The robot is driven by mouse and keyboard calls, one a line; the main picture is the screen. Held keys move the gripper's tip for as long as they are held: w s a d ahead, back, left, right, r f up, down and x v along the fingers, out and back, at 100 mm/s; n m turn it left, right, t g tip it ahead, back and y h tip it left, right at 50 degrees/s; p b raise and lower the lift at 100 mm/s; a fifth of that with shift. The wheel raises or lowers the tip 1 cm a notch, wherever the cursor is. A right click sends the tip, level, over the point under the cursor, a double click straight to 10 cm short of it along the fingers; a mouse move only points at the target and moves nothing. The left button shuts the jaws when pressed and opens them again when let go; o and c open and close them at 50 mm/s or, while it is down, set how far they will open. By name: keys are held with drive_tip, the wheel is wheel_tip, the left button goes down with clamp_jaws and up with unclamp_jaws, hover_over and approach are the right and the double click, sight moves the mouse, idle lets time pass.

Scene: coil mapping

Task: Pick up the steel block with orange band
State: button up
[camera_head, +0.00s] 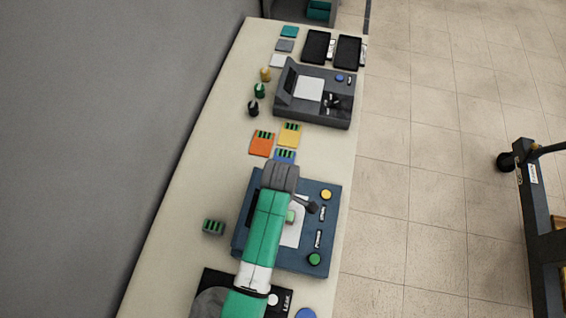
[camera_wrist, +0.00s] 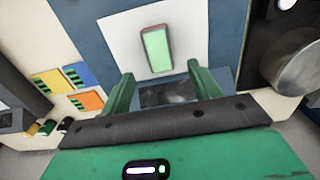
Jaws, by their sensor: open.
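I cannot make out a steel block with an orange band in either view. A pale green-topped block (camera_wrist: 157,47) lies on a white plate (camera_wrist: 112,35) in the wrist view. It also shows in the head view (camera_head: 290,216), on the blue machine. My gripper (camera_wrist: 160,70) is open and empty, with green fingers spread just short of this block. In the head view my arm hides the gripper and part of the machine.
Orange (camera_head: 262,142), yellow (camera_head: 290,134) and blue (camera_head: 285,156) pads with green bars lie beyond my arm. A dark grey machine (camera_head: 315,96), small posts and black trays (camera_head: 316,46) stand farther back. The table's left strip (camera_head: 185,180) is mostly clear.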

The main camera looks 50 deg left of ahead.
drive_tip(key=f, duration=0.7)
drive_tip(key=shift+w+d, duration=0.2)
drive_tip(key=shift+d, duration=0.1)
clamp_jaws()
drive_tip(key=shift+r, duration=0.1)
drive_tip(key=shift+r, duration=0.6)
drive_tip(key=shift+s+d+r, duration=0.15)
drive_tip(key=shift+s+r, duration=0.05)
drive_tip(key=shift+r, duration=0.4)
drive_tip(key=shift+s+d+r, duration=0.1)
drive_tip(key=shift+s+r, duration=0.05)
drive_tip(key=shift+r, duration=0.45)
drive_tip(key=s+d+r, duration=0.1)
drive_tip(key=s+d, duration=0.7)
drive_tip(key=s, duration=0.4)
drive_tip(key=shift+s+d+r, duration=0.15)
drive_tip(key=shift+s+d, duration=0.1)
